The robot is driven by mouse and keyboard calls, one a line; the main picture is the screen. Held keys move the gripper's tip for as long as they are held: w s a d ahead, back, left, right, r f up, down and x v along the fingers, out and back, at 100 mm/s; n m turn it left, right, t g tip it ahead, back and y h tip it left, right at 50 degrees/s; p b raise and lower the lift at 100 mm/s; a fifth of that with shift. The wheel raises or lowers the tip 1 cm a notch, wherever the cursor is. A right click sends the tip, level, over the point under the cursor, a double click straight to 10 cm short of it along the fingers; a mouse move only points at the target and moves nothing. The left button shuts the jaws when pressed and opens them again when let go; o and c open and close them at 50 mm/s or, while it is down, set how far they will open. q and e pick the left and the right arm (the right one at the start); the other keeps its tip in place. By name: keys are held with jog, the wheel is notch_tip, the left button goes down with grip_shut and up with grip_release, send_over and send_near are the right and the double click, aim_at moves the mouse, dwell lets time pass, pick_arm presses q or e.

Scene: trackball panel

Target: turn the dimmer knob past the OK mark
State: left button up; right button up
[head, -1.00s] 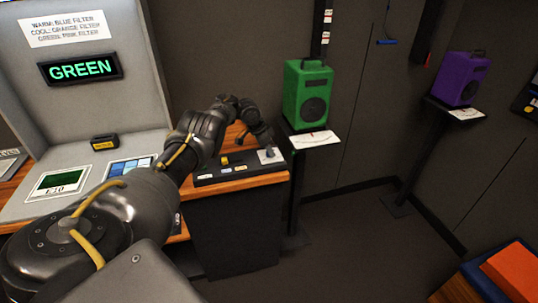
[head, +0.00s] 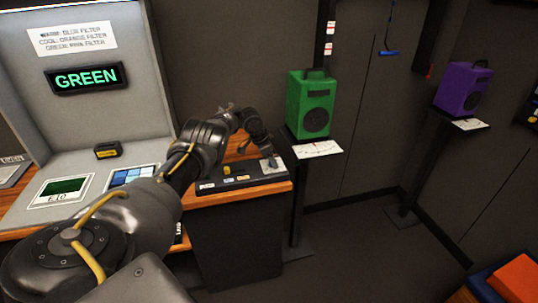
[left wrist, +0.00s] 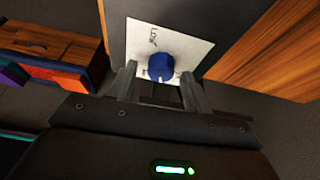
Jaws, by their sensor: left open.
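A blue round dimmer knob (left wrist: 161,66) sits on a white plate (left wrist: 185,42) marked "LOW" in the left wrist view. A pale line shows on the knob's lower side there. My left gripper (left wrist: 160,75) is open, with one finger on each side of the knob. I cannot tell whether the fingers touch it. In the head view my left gripper (head: 268,153) is over the right end of a dark control panel (head: 238,181) and largely covers the knob. The OK mark is not readable in these frames. My right gripper is not in view.
The panel rests on a wooden-topped cabinet (head: 235,194). A green speaker (head: 311,104) and a purple speaker (head: 463,88) stand on stands to the right. A lit sign (head: 86,78) reads "GREEN".

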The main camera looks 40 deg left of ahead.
pick_arm(q)
jog(key=p+v, duration=0.5)
jog(key=v, duration=0.5)
jog(key=shift+r+p, duration=0.3)
jog(key=shift+s+a, duration=0.1)
jog(key=shift+a, duration=0.05)
